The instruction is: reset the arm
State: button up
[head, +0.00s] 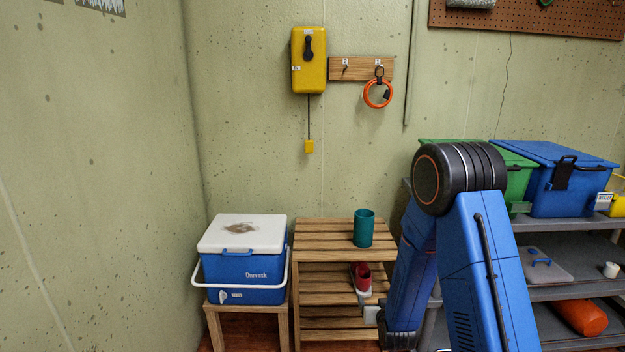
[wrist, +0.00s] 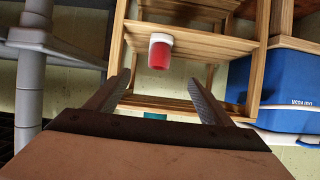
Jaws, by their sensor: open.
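My gripper (wrist: 160,92) is open and empty in the wrist view, its two fingers apart in front of a slatted wooden rack. The wrist view looks upside down compared with the head view. A red and white cup-like object (wrist: 160,52) shows beyond the fingertips, apart from them. In the head view, the same object (head: 361,277) is on a lower level of the rack (head: 312,252). My blue arm is folded at the right, bent down beside the rack. My fingers cannot be made out in the head view.
A teal cup (head: 364,228) stands on the rack's top. A blue and white cooler (head: 243,268) sits on a stool to the left. A grey shelf (head: 560,290) with bins is behind my arm at right.

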jog(key=s+d+r+g, duration=0.1)
jog(key=s+r+g, duration=0.1)
jog(key=s+r, duration=0.65)
jog(key=s+d+r+g, duration=0.2)
jog(key=s+r, duration=0.4)
jog(key=r, duration=0.5)
jog(key=s+d+r+g, duration=0.1)
jog(key=s+r, duration=0.2)
jog(key=s, duration=0.7)
jog(key=s+d+r+g, duration=0.1)
jog(key=s+r, duration=0.2)
jog(key=s, duration=0.7)
jog(key=s+d+r+g, duration=0.1)
jog(key=s+r+g, duration=0.1)
jog(key=s, duration=0.8)
jog(key=shift+s+d+r, duration=0.4)
jog(key=shift+r, duration=0.1)
